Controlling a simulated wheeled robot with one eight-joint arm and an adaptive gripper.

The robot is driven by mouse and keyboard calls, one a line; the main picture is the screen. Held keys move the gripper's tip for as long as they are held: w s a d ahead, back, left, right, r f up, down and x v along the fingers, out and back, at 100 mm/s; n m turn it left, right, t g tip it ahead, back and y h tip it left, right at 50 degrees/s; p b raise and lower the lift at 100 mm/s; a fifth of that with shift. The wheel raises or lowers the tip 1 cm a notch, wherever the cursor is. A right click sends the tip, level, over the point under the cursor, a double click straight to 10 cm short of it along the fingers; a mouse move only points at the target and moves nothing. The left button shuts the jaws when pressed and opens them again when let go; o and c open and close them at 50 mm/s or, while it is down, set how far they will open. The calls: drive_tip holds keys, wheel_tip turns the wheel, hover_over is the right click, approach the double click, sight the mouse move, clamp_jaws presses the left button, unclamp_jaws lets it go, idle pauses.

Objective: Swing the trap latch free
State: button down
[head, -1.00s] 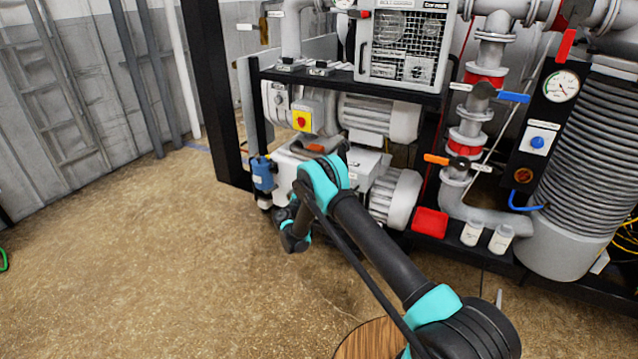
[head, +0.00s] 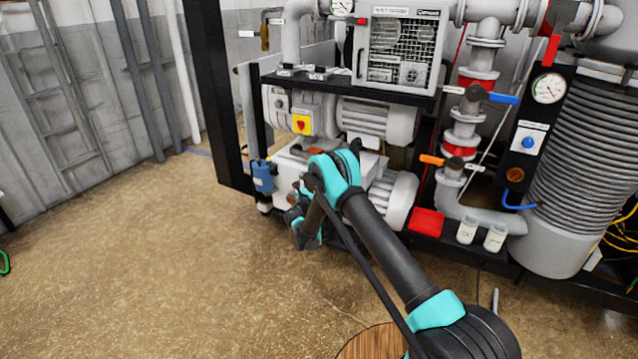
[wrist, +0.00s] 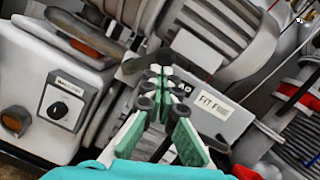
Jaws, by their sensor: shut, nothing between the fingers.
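My gripper (wrist: 160,74) shows in the wrist view with its green-padded fingers pointing up the picture and their tips together, holding nothing. The tips are in front of a dark bar-like part (wrist: 146,64) and beside a grey box (wrist: 236,118) labelled "FIT FIRST"; I cannot tell whether they touch either. I cannot make out the trap latch for certain; the dark part may belong to it. In the head view my arm reaches to the pump at the rack's lower left, and hides my fingertips and part of the pump front.
In the wrist view a pale box (wrist: 75,80) with a black switch (wrist: 58,110) stands left. In the head view a blue canister (head: 264,176) is left of my arm, a motor (head: 395,200) and red tray (head: 426,221) right. The floor (head: 130,270) at left is clear.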

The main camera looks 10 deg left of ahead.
drive_tip(key=n, duration=0.2)
drive_tip(key=a+r+n+y, duration=0.1)
drive_tip(key=n, duration=0.2)
drive_tip(key=r+n+y, duration=0.1)
drive_tip(key=n, duration=0.1)
drive_tip(key=shift+w+a, duration=0.15)
drive_tip(key=shift+w, duration=0.05)
idle(0.3)
